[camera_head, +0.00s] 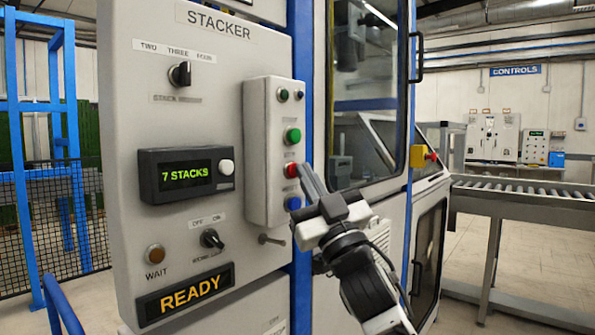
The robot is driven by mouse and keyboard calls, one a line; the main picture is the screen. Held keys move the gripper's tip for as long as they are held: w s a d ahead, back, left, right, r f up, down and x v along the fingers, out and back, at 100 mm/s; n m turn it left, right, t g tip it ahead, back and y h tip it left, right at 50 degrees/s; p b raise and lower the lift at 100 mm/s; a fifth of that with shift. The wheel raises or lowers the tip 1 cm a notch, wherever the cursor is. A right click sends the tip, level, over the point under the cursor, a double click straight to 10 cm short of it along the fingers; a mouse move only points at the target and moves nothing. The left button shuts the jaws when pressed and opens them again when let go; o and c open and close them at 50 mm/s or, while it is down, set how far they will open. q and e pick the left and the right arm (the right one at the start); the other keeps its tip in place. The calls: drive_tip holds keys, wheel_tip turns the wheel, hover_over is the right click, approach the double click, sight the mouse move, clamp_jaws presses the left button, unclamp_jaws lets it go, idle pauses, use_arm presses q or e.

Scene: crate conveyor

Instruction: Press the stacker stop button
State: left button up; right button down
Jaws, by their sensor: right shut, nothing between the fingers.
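The grey stacker panel (225,75) carries a raised button box (257,150) on its right side. The box has a green button (292,136), a red button (290,169) below it, and a blue button (292,203) at the bottom. The red one looks like the stop button, but the small labels are too blurred to read. My right gripper (303,170) is shut and empty, with its fingertips just right of the red button. Whether they touch it I cannot tell. My left gripper is out of view.
The panel also has a display (188,173) reading "7 STACKS", a selector knob (180,74), a lower switch (211,238), an amber WAIT lamp (155,254) and a READY sign (184,293). A glazed machine door (411,135) stands to the right, and a roller conveyor (525,195) lies beyond.

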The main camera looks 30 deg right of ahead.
drive_tip(key=shift+s+d, duration=0.1)
drive_tip(key=shift+s, duration=0.05)
drive_tip(key=shift+s+d, duration=0.25)
drive_tip(key=shift+s, duration=0.35)
drive_tip(key=shift+s+d, duration=0.3)
drive_tip(key=shift+s, duration=0.5)
drive_tip(key=shift+s+d, duration=0.35)
drive_tip(key=shift+s, duration=0.4)
drive_tip(key=shift+s+d, duration=0.3)
drive_tip(key=shift+s, duration=0.5)
